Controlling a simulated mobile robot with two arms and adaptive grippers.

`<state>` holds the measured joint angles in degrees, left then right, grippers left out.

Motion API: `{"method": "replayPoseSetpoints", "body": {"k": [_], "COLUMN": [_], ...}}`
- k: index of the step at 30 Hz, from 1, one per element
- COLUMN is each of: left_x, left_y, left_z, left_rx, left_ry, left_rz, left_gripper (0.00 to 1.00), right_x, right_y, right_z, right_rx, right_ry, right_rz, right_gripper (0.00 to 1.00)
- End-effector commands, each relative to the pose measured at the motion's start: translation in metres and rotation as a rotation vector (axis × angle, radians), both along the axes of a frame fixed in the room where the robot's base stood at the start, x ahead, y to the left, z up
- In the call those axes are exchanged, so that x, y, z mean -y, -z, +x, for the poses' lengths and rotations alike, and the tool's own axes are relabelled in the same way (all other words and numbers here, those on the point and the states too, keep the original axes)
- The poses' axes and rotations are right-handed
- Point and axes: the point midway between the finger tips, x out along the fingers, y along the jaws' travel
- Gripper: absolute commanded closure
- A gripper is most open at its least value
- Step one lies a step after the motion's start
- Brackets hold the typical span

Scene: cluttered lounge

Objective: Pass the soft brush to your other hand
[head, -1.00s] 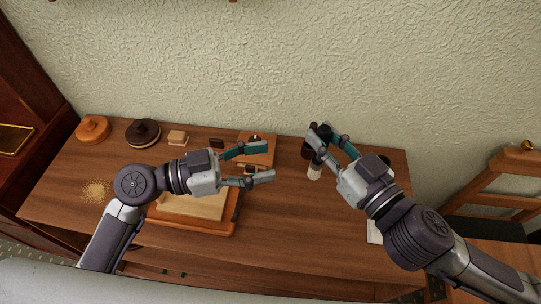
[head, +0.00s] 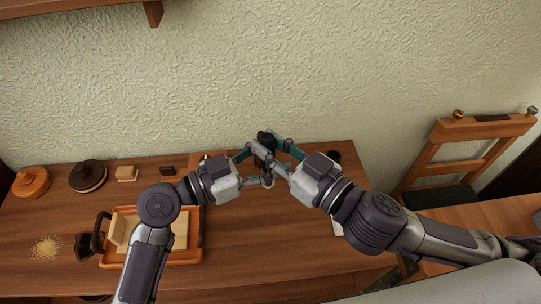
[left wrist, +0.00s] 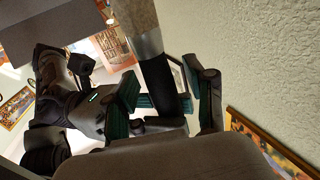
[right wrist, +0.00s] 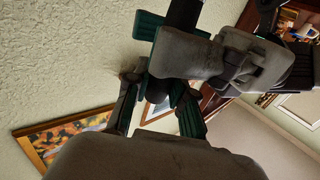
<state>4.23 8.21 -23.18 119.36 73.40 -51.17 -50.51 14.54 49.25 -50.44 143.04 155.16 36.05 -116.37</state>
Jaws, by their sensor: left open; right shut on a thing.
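The soft brush (head: 264,139) is in the air between my two grippers, its dark handle largely hidden by fingers in the head view. In the left wrist view the brush (left wrist: 165,82) shows a black handle and a pale, mottled end at the top. My right gripper (head: 272,152) is shut on the handle. My left gripper (head: 256,166) is open, with its fingers on either side of the brush. In the right wrist view the handle (right wrist: 184,14) shows at the top, near the left gripper's fingers; I cannot tell whether they touch it.
Below is a wooden table (head: 270,230). On its left stand an orange-brown tray (head: 190,256), an orange lidded pot (head: 31,182), a dark round lidded pot (head: 88,175) and small blocks (head: 127,173). The table's middle front is clear.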

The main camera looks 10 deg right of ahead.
Motion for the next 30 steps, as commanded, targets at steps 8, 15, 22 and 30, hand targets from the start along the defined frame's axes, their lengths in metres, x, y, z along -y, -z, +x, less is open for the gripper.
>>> {"method": "replayPoseSetpoints", "body": {"k": [8, 15, 22, 30], "left_x": [0.0015, 0.0013, 0.0015, 0.0013], "left_y": [0.0002, 0.0002, 0.0001, 0.0001], "left_z": [0.0004, 0.0002, -0.0002, 0.0001], "left_rx": [0.0, 0.0, 0.0, 0.0], "left_ry": [0.0, 0.001, 0.002, 0.001], "left_rz": [0.001, 0.001, 0.0, 0.0], "left_gripper": [0.46, 0.84, 1.0, 1.0], "right_x": [0.0, 0.0, 0.0001, 0.0], "right_y": [-0.0002, -0.0002, -0.0002, -0.0001], "right_z": [0.0, 0.0, 0.0002, 0.0001], "right_rx": [0.0, 0.0, 0.0, 0.0], "right_ry": [0.0, 0.0, 0.001, 0.0], "right_rz": [0.0, 0.0, 0.0, 0.0], "right_gripper": [1.0, 1.0, 0.65, 0.47]}}
